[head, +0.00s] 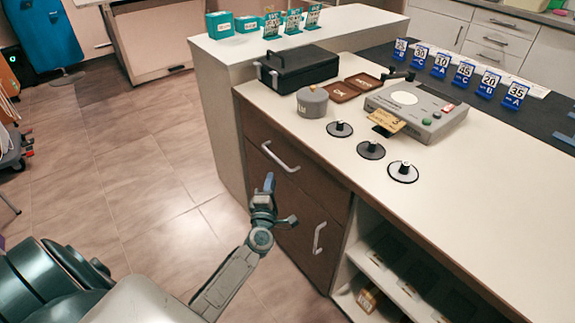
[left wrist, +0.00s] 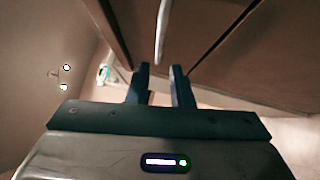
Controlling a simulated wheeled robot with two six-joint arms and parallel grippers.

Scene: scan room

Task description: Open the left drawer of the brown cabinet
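The brown cabinet (head: 255,185) stands under the left end of the white counter. Its upper drawer (head: 310,187) has a pale bar handle (head: 280,157) and looks shut. Below it is a brown front with an upright bar handle (head: 318,238). My left gripper (head: 268,183) is in front of the cabinet, below the upper handle in the picture. In the left wrist view its two fingers (left wrist: 161,78) are apart with nothing between them. A pale bar handle (left wrist: 162,30) lies just beyond the fingertips, roughly in line with the gap. My right gripper is not in view.
On the counter (head: 460,190) are a black box (head: 298,68), a grey round tub (head: 312,101), a grey device (head: 417,110) and several black knobs. Open shelves (head: 385,265) are right of the cabinet.

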